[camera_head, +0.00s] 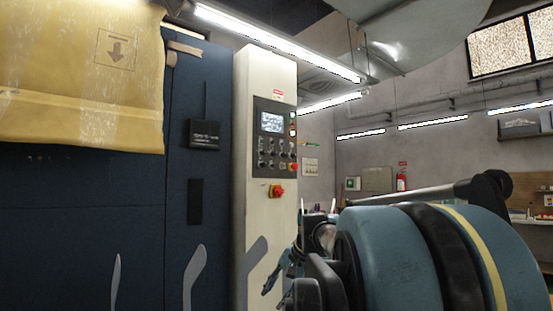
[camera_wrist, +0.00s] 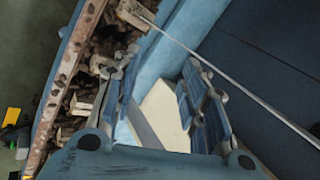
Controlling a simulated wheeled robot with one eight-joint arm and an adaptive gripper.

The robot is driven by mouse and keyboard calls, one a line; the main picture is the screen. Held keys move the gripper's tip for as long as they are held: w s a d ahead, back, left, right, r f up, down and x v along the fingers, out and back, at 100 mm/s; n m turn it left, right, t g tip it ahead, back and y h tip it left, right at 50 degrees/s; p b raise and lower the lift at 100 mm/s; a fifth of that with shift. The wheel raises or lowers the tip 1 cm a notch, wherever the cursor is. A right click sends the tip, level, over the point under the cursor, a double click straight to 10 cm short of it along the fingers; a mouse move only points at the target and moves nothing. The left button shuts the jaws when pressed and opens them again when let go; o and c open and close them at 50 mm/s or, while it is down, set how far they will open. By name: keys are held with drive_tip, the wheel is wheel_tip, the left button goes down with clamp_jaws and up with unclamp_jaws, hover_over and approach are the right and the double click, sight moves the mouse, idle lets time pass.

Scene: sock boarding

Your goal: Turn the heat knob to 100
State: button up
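A dark control panel (camera_head: 274,138) with a small lit screen (camera_head: 271,122) and rows of small knobs (camera_head: 270,153) is set in a tall cream cabinet (camera_head: 259,215) in the head view. Which knob is the heat knob, and its setting, are too small to read. My gripper (camera_head: 278,274) is low in the head view, beside the cabinet's lower right and well below the panel, partly hidden by my arm. In the wrist view my gripper (camera_wrist: 160,70) has its two blue fingers spread apart with nothing between them. No knob shows in the wrist view.
A red emergency button (camera_head: 276,191) sits below the panel. Dark blue machine doors (camera_head: 80,215) and a yellow cover (camera_head: 80,85) are at left. Pale foot-shaped boards (camera_head: 194,275) stand in front. The space before the panel looks clear.

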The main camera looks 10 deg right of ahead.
sight(274, 154)
drive_tip(key=w+r+m+t+y, duration=0.1)
drive_tip(key=w+r+m, duration=0.2)
drive_tip(key=w+r, duration=0.35)
drive_tip(key=w+r+m+t+y, duration=0.2)
drive_tip(key=w+r+m, duration=0.15)
drive_tip(key=r, duration=0.55)
drive_tip(key=w+d+r+m+t+y, duration=0.1)
drive_tip(key=w+d+r+m+t, duration=0.35)
drive_tip(key=r, duration=0.65)
drive_tip(key=w+d+r+m+t, duration=0.1)
drive_tip(key=w+d+r+m, duration=0.4)
drive_tip(key=w+r, duration=0.4)
drive_tip(key=w+d+r+m+t+y, duration=0.1)
drive_tip(key=w+d+r+m+t, duration=0.15)
drive_tip(key=w+d+r, duration=0.65)
drive_tip(key=w+a+r, duration=0.2)
drive_tip(key=w+a, duration=0.8)
drive_tip(key=a, duration=0.2)
drive_tip(key=shift+r+m, duration=0.35)
clamp_jaws()
